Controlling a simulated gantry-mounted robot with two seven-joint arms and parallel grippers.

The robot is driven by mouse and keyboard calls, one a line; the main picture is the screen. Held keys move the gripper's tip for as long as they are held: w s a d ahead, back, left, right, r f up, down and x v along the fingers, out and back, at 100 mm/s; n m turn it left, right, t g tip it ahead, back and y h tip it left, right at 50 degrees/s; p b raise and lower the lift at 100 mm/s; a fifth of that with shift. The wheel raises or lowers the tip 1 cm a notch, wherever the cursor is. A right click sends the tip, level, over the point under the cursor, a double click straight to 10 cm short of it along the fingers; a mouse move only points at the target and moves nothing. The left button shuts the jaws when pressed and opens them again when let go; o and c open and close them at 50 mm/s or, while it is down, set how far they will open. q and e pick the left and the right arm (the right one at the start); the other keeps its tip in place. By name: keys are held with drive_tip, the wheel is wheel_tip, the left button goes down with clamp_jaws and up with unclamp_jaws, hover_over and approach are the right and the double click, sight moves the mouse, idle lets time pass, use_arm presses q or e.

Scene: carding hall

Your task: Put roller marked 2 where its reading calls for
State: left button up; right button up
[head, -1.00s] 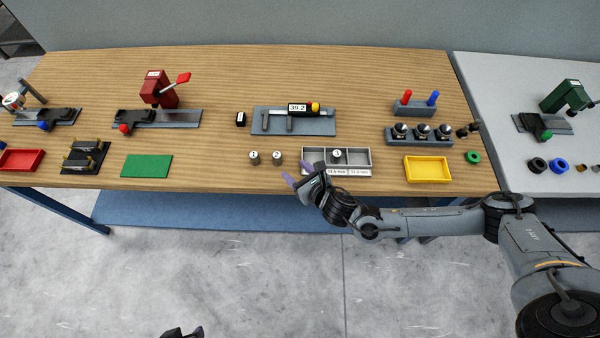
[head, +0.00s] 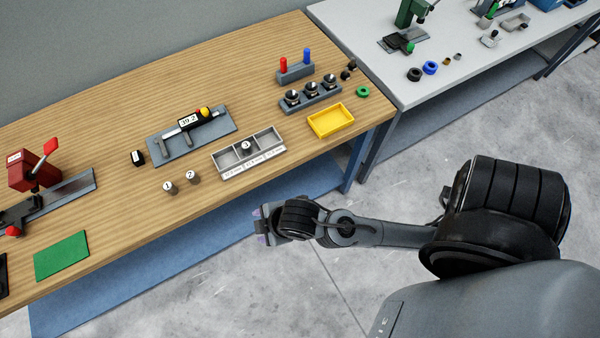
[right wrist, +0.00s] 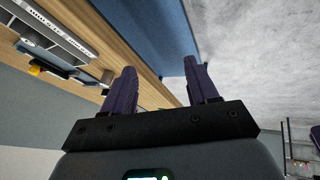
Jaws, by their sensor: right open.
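Roller marked 2 (head: 192,178) stands upright on the wooden table, beside roller marked 1 (head: 170,188). Roller marked 3 (head: 245,147) stands in the middle compartment of the grey three-part tray (head: 252,163). The tray's front labels carry mm values too small to read surely. The caliper gauge (head: 190,121) on its grey plate shows what looks like 39.2. My right gripper (head: 262,225) is open and empty, beyond the table's front edge and below the tray in the picture. Its parted fingers show in the right wrist view (right wrist: 158,75). My left gripper is out of view.
A yellow tray (head: 331,121), a rack with several dark-topped pieces (head: 310,97) and a green ring (head: 363,92) are right of the grey tray. A black block (head: 137,158) and green mat (head: 61,256) lie left. Bare wood surrounds the two loose rollers.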

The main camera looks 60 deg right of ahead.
drive_tip(key=s+d+m+g+h, duration=0.1)
drive_tip(key=s+d+m+g, duration=0.1)
drive_tip(key=s+d+m, duration=0.4)
drive_tip(key=shift+s+f+m, duration=0.35)
drive_tip(key=shift+s+m, duration=0.35)
drive_tip(key=shift+s, duration=0.05)
wheel_tip(320, 180, up, 24)
drive_tip(key=p, duration=2.3)
drive_tip(key=shift+f+p, duration=0.15)
drive_tip(key=shift+p, duration=0.15)
